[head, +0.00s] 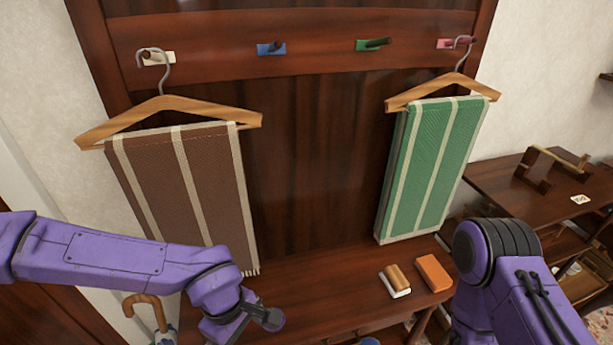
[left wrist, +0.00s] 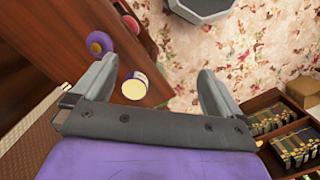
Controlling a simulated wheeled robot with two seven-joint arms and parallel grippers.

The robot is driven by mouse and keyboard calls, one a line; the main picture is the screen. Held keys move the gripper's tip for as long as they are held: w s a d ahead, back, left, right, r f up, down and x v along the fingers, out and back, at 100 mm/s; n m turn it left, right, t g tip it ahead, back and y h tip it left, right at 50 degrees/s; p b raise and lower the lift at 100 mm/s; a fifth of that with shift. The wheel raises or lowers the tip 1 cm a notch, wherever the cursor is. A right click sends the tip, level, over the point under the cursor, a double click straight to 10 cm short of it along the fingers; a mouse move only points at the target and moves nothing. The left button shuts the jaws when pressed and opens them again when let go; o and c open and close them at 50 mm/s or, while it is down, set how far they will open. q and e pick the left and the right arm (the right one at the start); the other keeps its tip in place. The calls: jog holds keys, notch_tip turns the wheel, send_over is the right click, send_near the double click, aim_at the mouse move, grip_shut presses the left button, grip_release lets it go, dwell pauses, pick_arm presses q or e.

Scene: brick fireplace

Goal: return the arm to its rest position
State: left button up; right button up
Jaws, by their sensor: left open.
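My left arm (head: 110,258) comes in from the left and bends down at the bottom of the head view, in front of the lower part of the brown cloth. In the left wrist view my left gripper (left wrist: 158,70) has its two fingers wide apart and nothing held between them. My right arm (head: 520,295) stands at the lower right. Its gripper is out of view. A brown striped cloth (head: 180,190) hangs on a wooden hanger (head: 180,104) from the white peg (head: 158,58). A green striped cloth (head: 430,165) hangs on another hanger (head: 440,91) from the pink peg (head: 445,43).
The blue peg (head: 271,48) and green peg (head: 371,45) are empty. A brush (head: 396,281) and an orange block (head: 434,273) lie on the bench (head: 300,295). A side table (head: 500,180) stands right. The wrist view shows a cream-topped jar (left wrist: 134,88) and filled crates (left wrist: 265,118).

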pick_arm(q)
jog(key=s+a+f+m+t+y+b, duration=0.1)
jog(key=s+a+f+m+b, duration=0.1)
jog(key=f, duration=0.8)
jog(key=s+a+f+m+t+y+b, duration=0.1)
jog(key=s+a+f+b, duration=0.3)
jog(key=a+f, duration=0.5)
jog(key=s+a+f+m+t+y+b, duration=0.2)
jog(key=s+a+f, duration=0.4)
jog(key=f, duration=0.5)
jog(key=shift+s+a+f+m+y+b, duration=0.2)
jog(key=shift+a+f+m+y+b, duration=0.15)
jog(key=shift+b, duration=0.35)
jog(key=shift+d+r, duration=0.1)
jog(key=shift+d, duration=0.05)
